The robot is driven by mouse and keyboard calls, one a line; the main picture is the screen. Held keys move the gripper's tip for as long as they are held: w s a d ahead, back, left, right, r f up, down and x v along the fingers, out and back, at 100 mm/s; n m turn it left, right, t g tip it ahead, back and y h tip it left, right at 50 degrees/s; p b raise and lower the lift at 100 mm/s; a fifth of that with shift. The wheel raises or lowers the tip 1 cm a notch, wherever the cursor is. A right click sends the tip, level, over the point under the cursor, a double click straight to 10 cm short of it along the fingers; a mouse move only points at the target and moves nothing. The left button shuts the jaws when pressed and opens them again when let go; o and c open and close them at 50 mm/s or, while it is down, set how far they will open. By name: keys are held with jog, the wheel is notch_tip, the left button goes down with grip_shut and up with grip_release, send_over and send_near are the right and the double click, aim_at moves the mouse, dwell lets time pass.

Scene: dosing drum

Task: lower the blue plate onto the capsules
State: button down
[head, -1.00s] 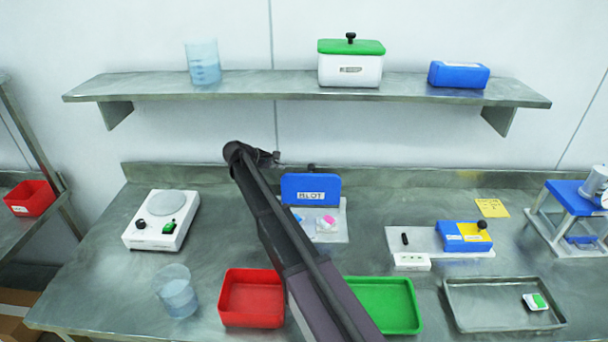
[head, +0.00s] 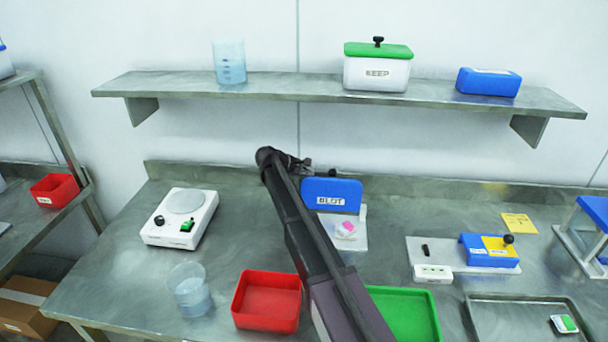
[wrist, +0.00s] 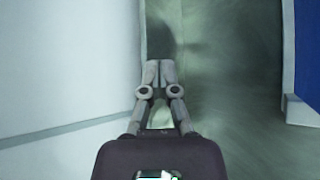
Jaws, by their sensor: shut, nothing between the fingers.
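The blue plate (head: 332,196), marked BLOT, stands upright at the back of a pale base (head: 355,243) on the bench. A black knob (head: 332,173) shows at its top edge. A small pink and white item (head: 347,227), perhaps the capsules, lies on the base in front of the plate; my arm hides the base's left part. My gripper (head: 305,163) is just left of the plate's top edge, apart from the knob in the picture. In the wrist view my gripper (wrist: 158,64) has its fingertips together, empty. The blue plate (wrist: 309,50) shows there at the right edge.
A red tray (head: 268,302) and a green tray (head: 405,312) lie in front, either side of my arm. A white hotplate device (head: 180,218) and a beaker (head: 190,290) stand left. A blue-and-yellow device (head: 488,251) stands right. The shelf (head: 300,86) hangs above.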

jog(key=b+x, duration=0.3)
jog(key=x, duration=0.3)
jog(key=s+r+p, duration=0.1)
jog(key=s+d+r+p, duration=0.1)
jog(key=p, duration=0.1)
jog(key=shift+s+d+r, duration=0.2)
jog(key=shift+s+r, duration=0.15)
jog(key=shift+r, duration=0.05)
